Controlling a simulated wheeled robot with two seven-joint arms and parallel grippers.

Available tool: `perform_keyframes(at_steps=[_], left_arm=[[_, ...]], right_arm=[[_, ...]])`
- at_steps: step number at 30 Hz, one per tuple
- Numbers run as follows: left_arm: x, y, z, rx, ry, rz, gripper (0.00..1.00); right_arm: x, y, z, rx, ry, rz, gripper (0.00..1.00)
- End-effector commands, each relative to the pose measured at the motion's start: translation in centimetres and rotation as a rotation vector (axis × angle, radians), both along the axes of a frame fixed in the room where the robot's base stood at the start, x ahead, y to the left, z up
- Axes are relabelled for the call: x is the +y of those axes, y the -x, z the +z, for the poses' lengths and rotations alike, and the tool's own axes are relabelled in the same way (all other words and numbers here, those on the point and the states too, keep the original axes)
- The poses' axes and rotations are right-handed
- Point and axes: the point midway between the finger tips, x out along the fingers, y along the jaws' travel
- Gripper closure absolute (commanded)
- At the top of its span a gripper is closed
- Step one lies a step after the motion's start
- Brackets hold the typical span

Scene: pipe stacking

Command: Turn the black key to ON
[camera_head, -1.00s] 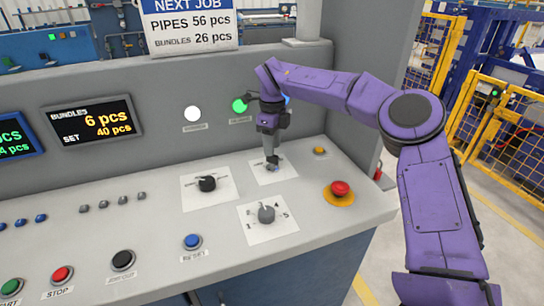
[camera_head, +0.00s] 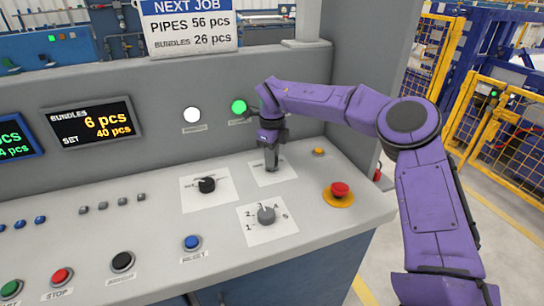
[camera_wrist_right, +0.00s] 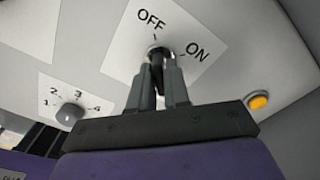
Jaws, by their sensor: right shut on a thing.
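The black key (camera_wrist_right: 157,58) sits in a lock on a white plate (camera_wrist_right: 120,48) marked OFF and ON, seen in the right wrist view. In that view my right gripper (camera_wrist_right: 163,75) has its two fingers close together around the key. The fingers hide most of the key, so I cannot tell which mark it points to. In the head view my right gripper (camera_head: 271,168) reaches down onto the same plate (camera_head: 287,172), and the key is hidden there. My left gripper is not in view.
A black selector knob (camera_head: 207,185) is left of the plate, and a grey numbered knob (camera_head: 266,215) is in front. A red emergency button (camera_head: 340,189) and a small orange button (camera_head: 318,151) are to the right. A blue button (camera_head: 192,242) is nearer the front.

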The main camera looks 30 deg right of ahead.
Motion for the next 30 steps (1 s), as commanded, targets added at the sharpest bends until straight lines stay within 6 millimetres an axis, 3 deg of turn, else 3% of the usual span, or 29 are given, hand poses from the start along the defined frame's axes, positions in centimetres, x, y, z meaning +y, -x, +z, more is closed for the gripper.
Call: perform_keyframes(at_steps=[11, 30], left_arm=[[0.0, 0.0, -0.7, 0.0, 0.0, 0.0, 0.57], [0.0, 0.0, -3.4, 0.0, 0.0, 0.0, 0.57]], right_arm=[[0.0, 0.0, -0.2, 0.001, -0.001, -0.215, 1.0], [0.0, 0.0, -0.3, 0.0, 0.0, -0.822, 1.0]])
